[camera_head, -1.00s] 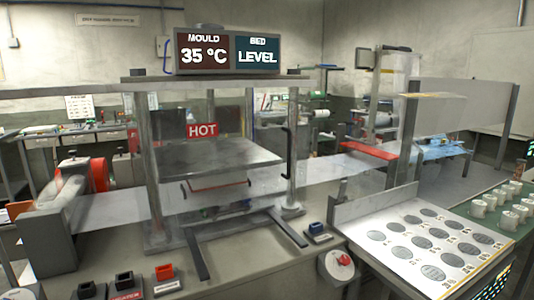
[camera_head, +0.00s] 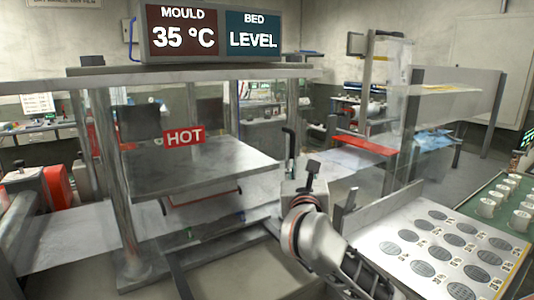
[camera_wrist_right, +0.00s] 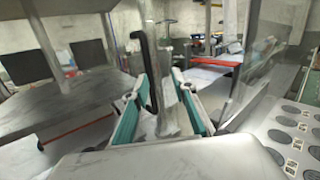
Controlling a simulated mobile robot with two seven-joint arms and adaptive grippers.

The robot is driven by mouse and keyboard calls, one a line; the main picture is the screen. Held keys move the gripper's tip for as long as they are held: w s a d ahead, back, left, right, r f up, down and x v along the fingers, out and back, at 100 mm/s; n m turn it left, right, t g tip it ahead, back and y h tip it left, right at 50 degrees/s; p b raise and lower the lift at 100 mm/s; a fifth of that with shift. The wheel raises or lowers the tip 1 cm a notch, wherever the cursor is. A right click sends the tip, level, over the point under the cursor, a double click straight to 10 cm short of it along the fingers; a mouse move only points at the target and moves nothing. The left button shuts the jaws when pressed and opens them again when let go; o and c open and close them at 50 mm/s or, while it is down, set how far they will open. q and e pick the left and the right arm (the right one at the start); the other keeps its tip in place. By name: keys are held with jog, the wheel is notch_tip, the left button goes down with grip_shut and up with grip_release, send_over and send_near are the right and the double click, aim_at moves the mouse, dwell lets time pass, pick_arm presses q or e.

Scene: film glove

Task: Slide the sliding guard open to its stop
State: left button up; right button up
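The sliding guard is a clear panel across the front of the press, and its edges are hard to make out. Its black upright handle (camera_head: 289,146) stands at the right side of the press, and also shows in the right wrist view (camera_wrist_right: 149,70). My right gripper (camera_head: 311,174) is just right of the handle and nearer to me in the head view. In the right wrist view its two teal-padded fingers (camera_wrist_right: 160,95) are apart, with the handle beyond them, nearer the left finger. Nothing is held. My left gripper is not in view.
A display (camera_head: 212,30) reads 35 °C and LEVEL. A white board with grey ovals (camera_head: 430,245) lies right of my arm. Metal posts (camera_head: 127,200) flank the press.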

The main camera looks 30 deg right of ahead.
aim_at(292, 158)
jog(key=shift+y, duration=0.6)
jog(key=shift+w+a+f+x, duration=0.15)
jog(key=shift+a+x, duration=0.1)
jog(key=shift+x, duration=1.2)
jog(key=shift+w+a+f+x, duration=0.15)
jog(key=shift+a+x, duration=0.15)
jog(key=shift+x, duration=1.1)
jog(key=shift+w+a+x, duration=0.15)
jog(key=shift+a+x, duration=0.1)
jog(key=shift+x, duration=1.2)
grip_shut()
